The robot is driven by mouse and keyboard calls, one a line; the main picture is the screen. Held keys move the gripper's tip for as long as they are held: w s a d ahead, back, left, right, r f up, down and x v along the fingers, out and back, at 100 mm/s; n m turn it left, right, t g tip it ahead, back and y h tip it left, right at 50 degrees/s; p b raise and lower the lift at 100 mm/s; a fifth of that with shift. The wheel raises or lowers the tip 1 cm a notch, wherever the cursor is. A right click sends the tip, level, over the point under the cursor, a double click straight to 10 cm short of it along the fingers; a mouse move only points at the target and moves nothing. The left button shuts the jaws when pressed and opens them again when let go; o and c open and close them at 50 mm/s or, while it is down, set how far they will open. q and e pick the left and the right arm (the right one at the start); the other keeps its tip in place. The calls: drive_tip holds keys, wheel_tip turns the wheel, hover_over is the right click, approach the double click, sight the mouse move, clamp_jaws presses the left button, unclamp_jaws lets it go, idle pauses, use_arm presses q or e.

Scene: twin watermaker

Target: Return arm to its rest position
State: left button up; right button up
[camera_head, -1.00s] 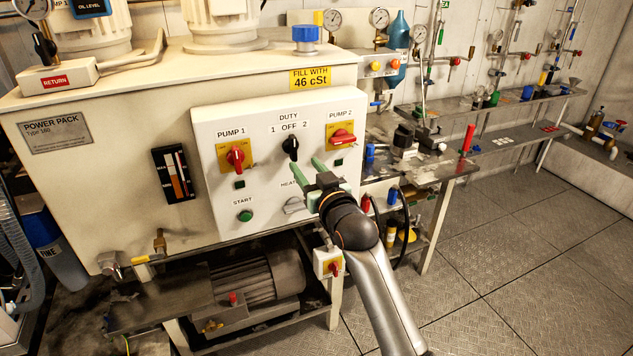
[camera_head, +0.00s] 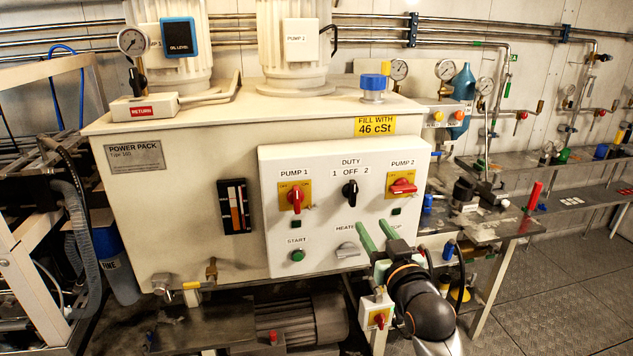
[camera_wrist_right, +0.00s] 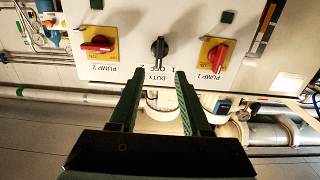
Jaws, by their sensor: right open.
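My right gripper (camera_head: 372,224) is in front of the lower right of the power pack's white control panel (camera_head: 330,222). Its two green fingers point toward the panel, spread apart with nothing between them. In the right wrist view the open fingers (camera_wrist_right: 160,76) point toward the black duty knob (camera_wrist_right: 159,47), with a visible gap to it. In the head view the duty knob (camera_head: 350,192) is above and left of the fingertips and looks upright, under OFF. My gripper hides part of the panel's lower right corner. My left gripper is not in view.
The red pump 1 switch (camera_head: 297,199) stands upright; the red pump 2 switch (camera_head: 403,187) lies sideways.

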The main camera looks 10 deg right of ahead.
drive_tip(key=s+a+f+g, duration=0.1)
drive_tip(key=s+f, duration=0.1)
drive_tip(key=f, duration=0.4)
drive_tip(key=s+f+g, duration=0.1)
drive_tip(key=s+f, duration=0.2)
drive_tip(key=f, duration=0.4)
drive_tip(key=s+a+f+n+g+y, duration=0.1)
drive_tip(key=s+a+f+g, duration=0.2)
drive_tip(key=s+f, duration=2)
drive_tip(key=s+g, duration=0.2)
drive_tip(key=g, duration=0.1)
drive_tip(key=shift+s+a+f+n+g+y, duration=0.2)
drive_tip(key=shift+s+n+g+y, duration=0.1)
drive_tip(key=shift+g+y, duration=0.1)
